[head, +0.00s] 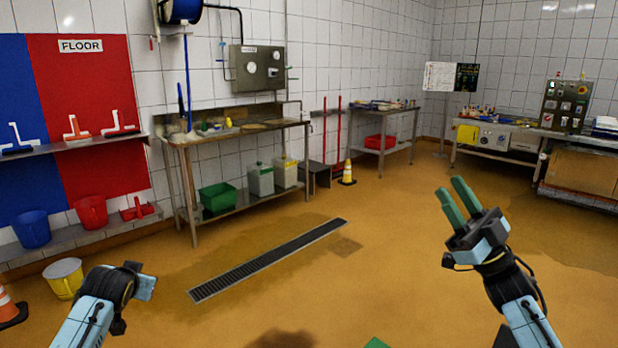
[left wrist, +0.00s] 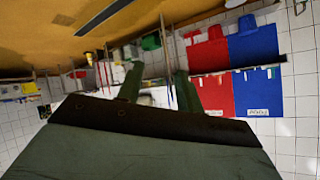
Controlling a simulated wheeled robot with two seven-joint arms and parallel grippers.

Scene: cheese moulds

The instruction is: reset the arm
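My right gripper (head: 451,187) is raised over the open floor at the right of the head view. Its two green fingers point up and to the left, with a gap between them and nothing held. My left arm comes in at the lower left of the head view, where its fingers cannot be made out. In the left wrist view, which is upside down, the two green fingers of my left gripper (left wrist: 157,72) stand apart with nothing between them. No cheese mould can be made out near either gripper.
A steel table (head: 240,130) stands along the wall with a green crate (head: 218,197) on its lower shelf. A yellow bucket (head: 64,279) is near my left arm. A traffic cone (head: 348,173) stands farther back. The floor around the drain grate (head: 268,260) is clear.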

